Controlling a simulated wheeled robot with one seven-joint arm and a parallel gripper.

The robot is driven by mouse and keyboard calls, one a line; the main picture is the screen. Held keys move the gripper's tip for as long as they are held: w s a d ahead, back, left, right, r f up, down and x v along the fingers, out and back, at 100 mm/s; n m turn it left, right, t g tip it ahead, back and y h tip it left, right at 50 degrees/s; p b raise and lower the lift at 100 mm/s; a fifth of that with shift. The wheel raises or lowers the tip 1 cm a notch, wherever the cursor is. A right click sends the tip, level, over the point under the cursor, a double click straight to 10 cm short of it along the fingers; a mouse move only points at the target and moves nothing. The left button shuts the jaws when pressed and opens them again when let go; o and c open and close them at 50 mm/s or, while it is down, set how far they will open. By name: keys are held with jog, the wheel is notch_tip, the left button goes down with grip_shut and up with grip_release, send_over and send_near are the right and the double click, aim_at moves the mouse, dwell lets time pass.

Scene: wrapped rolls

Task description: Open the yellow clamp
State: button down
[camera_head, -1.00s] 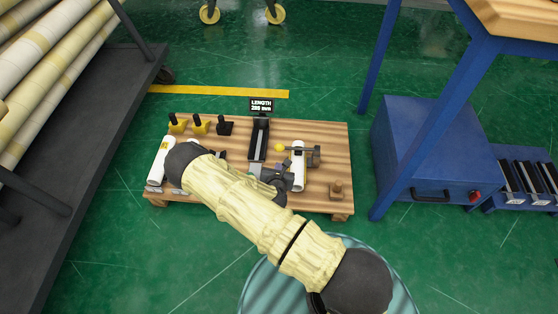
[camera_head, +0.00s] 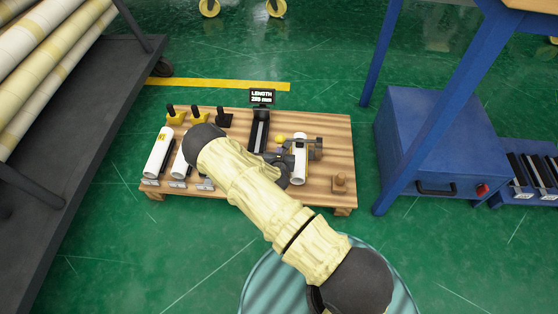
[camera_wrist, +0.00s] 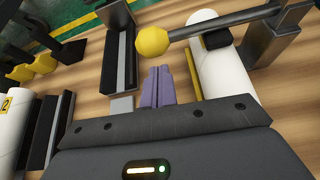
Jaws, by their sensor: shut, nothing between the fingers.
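A clamp has a yellow ball knob (camera_wrist: 152,41) on the end of a grey lever (camera_wrist: 225,22), which lies across a white roll (camera_wrist: 228,80) in the wrist view. In the head view the yellow knob (camera_head: 281,138) sits left of that roll (camera_head: 299,168) on the wooden board (camera_head: 325,190). My gripper (camera_wrist: 158,74) is shut and empty, its purple-grey fingers close below the knob in the picture, left of the roll. Whether the fingertips touch the knob I cannot tell. In the head view my arm hides much of the gripper.
Two yellow blocks with black handles (camera_head: 174,117) and a black one (camera_head: 223,118) stand at the board's back left. White rolls (camera_head: 157,152) lie at its left. A black trough (camera_head: 260,130) with a length display (camera_head: 262,97) is behind my gripper.

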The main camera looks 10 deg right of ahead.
jog(key=shift+b+x, duration=0.5)
jog(key=shift+x, duration=0.7)
jog(key=shift+w+f, duration=0.15)
jog(key=shift+w, duration=0.15)
